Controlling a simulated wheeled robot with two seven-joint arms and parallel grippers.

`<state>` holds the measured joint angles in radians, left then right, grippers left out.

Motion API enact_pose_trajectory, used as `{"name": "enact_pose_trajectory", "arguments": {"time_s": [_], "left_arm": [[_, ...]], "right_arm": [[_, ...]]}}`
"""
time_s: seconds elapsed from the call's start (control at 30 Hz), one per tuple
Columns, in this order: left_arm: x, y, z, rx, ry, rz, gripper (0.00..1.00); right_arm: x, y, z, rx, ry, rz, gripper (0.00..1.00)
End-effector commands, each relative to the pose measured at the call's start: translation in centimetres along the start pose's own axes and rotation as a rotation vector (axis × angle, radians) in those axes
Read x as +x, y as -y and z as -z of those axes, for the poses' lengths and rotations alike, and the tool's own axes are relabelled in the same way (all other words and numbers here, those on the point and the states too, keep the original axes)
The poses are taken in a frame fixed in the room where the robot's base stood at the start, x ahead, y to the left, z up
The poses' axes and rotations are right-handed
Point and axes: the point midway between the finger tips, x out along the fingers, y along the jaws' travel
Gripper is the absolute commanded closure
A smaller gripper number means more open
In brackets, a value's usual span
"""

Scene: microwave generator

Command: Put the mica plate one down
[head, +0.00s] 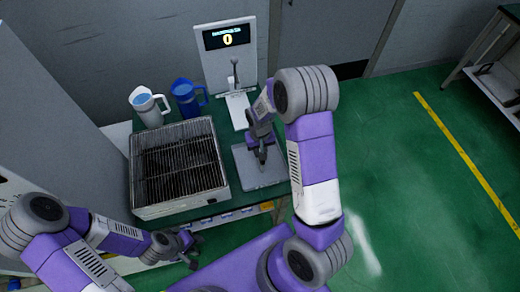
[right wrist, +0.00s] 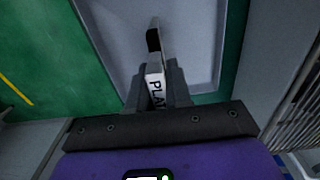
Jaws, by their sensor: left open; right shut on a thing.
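My right gripper (head: 262,156) is over a grey tray (head: 272,178) on the green table. In the right wrist view the right gripper (right wrist: 157,72) is shut on a thin plate (right wrist: 155,92) with a white side lettered "PLA…", taken as mica plate one. The plate stands on edge between the fingers, and a dark part shows at its far end. The grey tray (right wrist: 208,40) lies beneath it; whether the plate touches the tray cannot be told. My left gripper (head: 186,246) is open and empty, low at the table's front left.
A box with a wire grill (head: 178,165) fills the table's left. A white jug (head: 148,107) and a blue jug (head: 186,98) stand behind it. A display panel (head: 228,58) reading 0 stands at the back. Green floor (head: 400,180) lies open at right.

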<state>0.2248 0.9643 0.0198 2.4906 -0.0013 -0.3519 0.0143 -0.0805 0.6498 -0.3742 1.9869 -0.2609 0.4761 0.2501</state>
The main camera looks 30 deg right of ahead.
Motion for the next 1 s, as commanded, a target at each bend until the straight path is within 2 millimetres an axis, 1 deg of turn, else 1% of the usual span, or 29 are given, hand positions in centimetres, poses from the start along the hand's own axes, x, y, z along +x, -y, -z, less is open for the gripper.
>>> {"name": "enact_pose_trajectory", "arguments": {"time_s": [0.13, 0.17, 0.3, 0.57, 0.67, 0.73, 0.87, 1.0], "left_arm": [[0.6, 0.2, 0.0, 0.0, 0.0, 0.0, 0.57], [0.5, 0.2, 0.0, 0.0, 0.0, 0.0, 0.57], [0.4, 0.1, 0.0, 0.0, 0.0, 0.0, 0.57], [0.4, 0.1, 0.0, 0.0, 0.0, 0.0, 0.57], [0.1, 0.0, 0.0, 0.0, 0.0, 0.0, 0.57], [-0.3, -0.1, 0.0, 0.0, 0.0, 0.0, 0.57], [-0.3, -0.1, 0.0, 0.0, 0.0, 0.0, 0.57], [-0.5, -0.2, 0.0, 0.0, 0.0, 0.0, 0.57]], "right_arm": [[0.6, 0.0, 0.0, 0.0, 0.0, 0.0, 1.0], [0.6, 0.0, 0.0, 0.0, 0.0, 0.0, 0.78], [0.5, 0.0, 0.0, 0.0, 0.0, 0.0, 0.57], [0.5, 0.0, 0.0, 0.0, 0.001, 0.0, 0.56], [0.1, 0.0, 0.0, 0.0, 0.0, 0.0, 0.56], [-0.4, 0.0, 0.0, 0.0, 0.0, 0.0, 0.56], [-2.7, 0.1, 0.1, 0.0, -0.006, 0.002, 0.56], [-6.0, 0.1, 0.1, 0.0, -0.006, 0.002, 0.56]]}}
